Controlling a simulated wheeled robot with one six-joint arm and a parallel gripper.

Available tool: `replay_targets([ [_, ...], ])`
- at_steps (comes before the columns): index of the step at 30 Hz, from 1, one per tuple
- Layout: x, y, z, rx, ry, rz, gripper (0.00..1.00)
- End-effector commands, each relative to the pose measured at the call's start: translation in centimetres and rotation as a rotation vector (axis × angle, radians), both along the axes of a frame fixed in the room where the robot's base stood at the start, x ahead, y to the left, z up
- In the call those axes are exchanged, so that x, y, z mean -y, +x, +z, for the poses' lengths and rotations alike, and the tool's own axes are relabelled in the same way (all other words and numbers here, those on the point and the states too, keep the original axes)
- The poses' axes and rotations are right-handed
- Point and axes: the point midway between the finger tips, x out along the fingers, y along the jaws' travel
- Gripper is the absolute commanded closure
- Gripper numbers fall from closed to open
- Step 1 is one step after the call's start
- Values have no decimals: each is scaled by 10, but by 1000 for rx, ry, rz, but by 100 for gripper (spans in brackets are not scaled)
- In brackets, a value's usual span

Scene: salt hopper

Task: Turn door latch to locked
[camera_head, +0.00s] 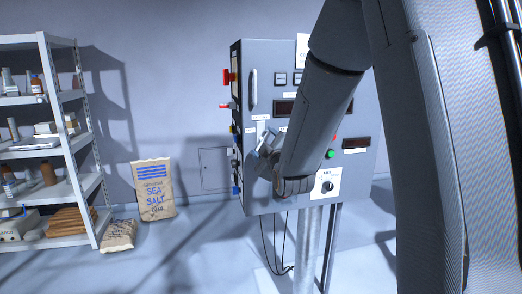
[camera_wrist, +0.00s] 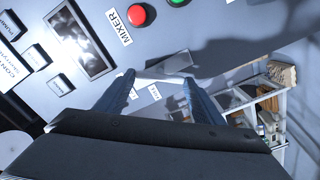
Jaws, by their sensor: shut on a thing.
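The door latch shows in the wrist view as a pale bar (camera_wrist: 158,79) spanning between my two fingertips, roughly level in the picture. My gripper (camera_wrist: 160,84) is shut on it, with one finger at each end of the bar. In the head view my gripper (camera_head: 265,145) is at the front of the grey control cabinet (camera_head: 300,55), low on its left part, and the latch there is mostly hidden by my gripper and arm. Small white labels (camera_wrist: 155,92) lie beside the bar. I cannot read them, so the latch's setting is unclear.
The cabinet carries a vertical handle (camera_head: 254,90), a green button (camera_head: 330,154) and a black knob (camera_head: 328,187). A red button (camera_wrist: 141,15) labelled MIXER shows in the wrist view. A shelf rack (camera_head: 72,150) and a sea salt sack (camera_head: 154,190) stand left.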

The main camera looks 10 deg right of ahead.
Motion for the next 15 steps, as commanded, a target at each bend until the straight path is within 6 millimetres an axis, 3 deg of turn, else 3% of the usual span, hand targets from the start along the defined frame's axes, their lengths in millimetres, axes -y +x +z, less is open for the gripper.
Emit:
replay_targets([
  [15, -1, 0, -3, 1, -443, 1, 60],
])
